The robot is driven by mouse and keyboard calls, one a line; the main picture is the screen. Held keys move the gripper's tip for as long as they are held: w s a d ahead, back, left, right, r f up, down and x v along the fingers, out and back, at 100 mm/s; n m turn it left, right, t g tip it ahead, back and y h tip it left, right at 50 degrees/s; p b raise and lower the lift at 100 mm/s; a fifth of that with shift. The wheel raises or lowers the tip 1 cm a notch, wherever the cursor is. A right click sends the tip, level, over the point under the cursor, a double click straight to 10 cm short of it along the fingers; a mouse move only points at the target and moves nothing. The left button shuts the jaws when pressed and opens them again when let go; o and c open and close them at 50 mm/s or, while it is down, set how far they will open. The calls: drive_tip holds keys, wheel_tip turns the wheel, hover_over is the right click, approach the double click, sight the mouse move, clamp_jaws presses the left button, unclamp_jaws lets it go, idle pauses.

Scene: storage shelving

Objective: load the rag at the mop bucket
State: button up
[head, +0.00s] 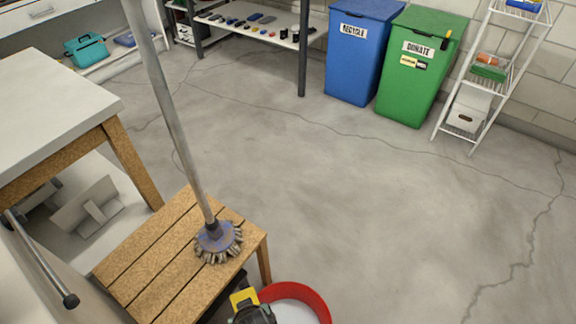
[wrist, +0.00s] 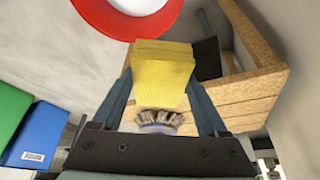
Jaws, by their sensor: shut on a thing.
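My gripper (wrist: 162,90) is shut on a yellow rag (wrist: 162,72), a thick folded block between the two fingers. In the head view, the gripper (head: 252,314) is at the bottom edge with the rag (head: 243,298) at its tip. A round red-rimmed bucket (head: 322,301), pale inside, is just right of the gripper and cut off by the frame. In the wrist view, the bucket (wrist: 93,18) is beyond the rag at the top; the rag overlaps its lower rim in the picture. I cannot tell whether they touch.
A slatted wooden stool (head: 160,250) is left of the gripper, with a long-handled mop (head: 216,238) upright, its head on the stool. A white-topped table (head: 45,110) is further left. Blue (head: 360,55) and green (head: 415,75) bins stand at the back. The middle floor is clear.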

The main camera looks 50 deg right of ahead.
drive_tip(key=s+d+f+m+b, duration=0.1)
drive_tip(key=s+d+f+b, duration=0.1)
drive_tip(key=f+b, duration=0.8)
drive_tip(key=s+d+f+m+b, duration=0.1)
drive_tip(key=s+d+f+b, duration=0.1)
drive_tip(key=f+b, duration=0.8)
drive_tip(key=s+d+f+m+h+b, duration=0.1)
drive_tip(key=f+b, duration=0.9)
drive_tip(key=f, duration=1)
drive_tip(key=shift+s+d+f+g+b, duration=0.1)
drive_tip(key=shift+s+d+g+b, duration=0.2)
drive_tip(key=shift+s+d, duration=0.6)
drive_tip(key=shift+w+a+f+b, duration=0.1)
drive_tip(key=shift+f+b, duration=0.1)
drive_tip(key=shift+f, duration=0.2)
drive_tip(key=shift+w+a+f+b, duration=0.1)
drive_tip(key=shift+f+b, duration=0.1)
drive_tip(key=shift+f, duration=0.15)
drive_tip(key=shift+r, duration=0.1)
wheel_tip(320, 180, up, 6)
drive_tip(key=p, duration=0.6)
drive_tip(key=shift+s+f, duration=0.1)
drive_tip(key=shift+f, duration=0.15)
drive_tip(key=shift+r+p, duration=0.65)
drive_tip(key=shift+p, duration=0.05)
drive_tip(key=shift+d, duration=0.15)
drive_tip(key=shift+w, duration=0.2)
